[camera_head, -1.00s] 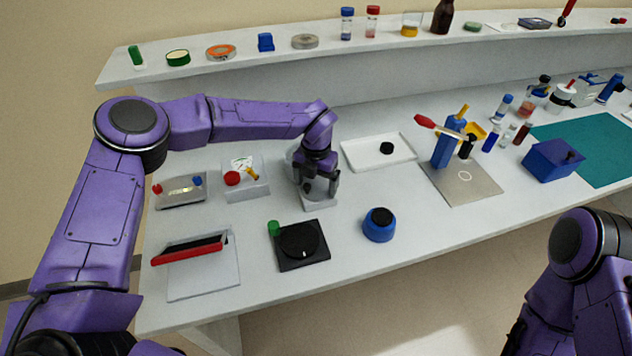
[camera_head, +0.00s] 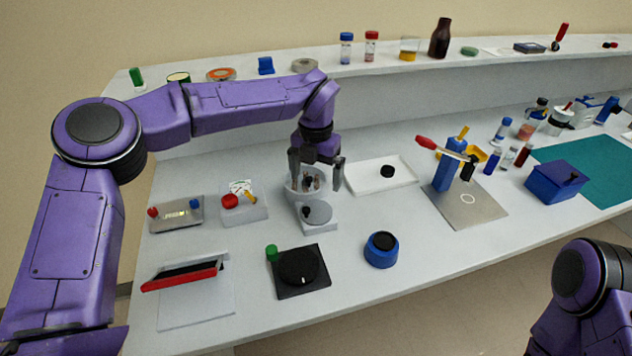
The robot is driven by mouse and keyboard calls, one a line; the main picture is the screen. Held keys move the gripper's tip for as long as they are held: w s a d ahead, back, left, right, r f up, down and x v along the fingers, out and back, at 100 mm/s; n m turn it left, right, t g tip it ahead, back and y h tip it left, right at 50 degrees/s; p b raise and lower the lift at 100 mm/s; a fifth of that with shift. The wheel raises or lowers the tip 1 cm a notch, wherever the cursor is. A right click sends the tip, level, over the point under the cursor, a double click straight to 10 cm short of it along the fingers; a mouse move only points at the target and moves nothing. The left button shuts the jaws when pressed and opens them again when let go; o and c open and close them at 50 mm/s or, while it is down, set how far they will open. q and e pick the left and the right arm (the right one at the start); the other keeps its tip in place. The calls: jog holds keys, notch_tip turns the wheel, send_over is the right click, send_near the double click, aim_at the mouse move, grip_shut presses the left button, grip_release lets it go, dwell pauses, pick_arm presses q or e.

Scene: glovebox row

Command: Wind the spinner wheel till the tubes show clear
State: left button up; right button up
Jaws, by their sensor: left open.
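The spinner (camera_head: 320,226) is a light grey device near the middle-left of the bench. Its grey wheel (camera_head: 319,213) faces up at the front, with a small dark knob on its left side. Behind the wheel, small tubes (camera_head: 311,182) with brownish contents show in the spinner, partly between my fingers. My left gripper (camera_head: 316,183) points down over the spinner, behind the wheel in the picture. Its two dark fingers are spread, with nothing held between them. I cannot tell whether they touch the spinner. My right gripper is out of the picture.
A gauge box with a red knob (camera_head: 230,201) stands left of the spinner, a white tray (camera_head: 357,187) to its right. A black dial plate (camera_head: 318,290) and a blue round pot (camera_head: 381,250) stand in front. Bare bench lies between them.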

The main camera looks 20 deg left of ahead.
aim_at(317, 211)
pick_arm(q)
notch_tip(317, 211, down, 11)
jog(key=n+b, duration=0.6)
jog(key=n, duration=0.4)
jog(key=shift+d+r+n+b, duration=0.1)
jog(key=shift+n+b, duration=0.25)
jog(key=shift+n, duration=0.05)
jog(key=shift+c, duration=0.3)
jog(key=c, duration=0.7)
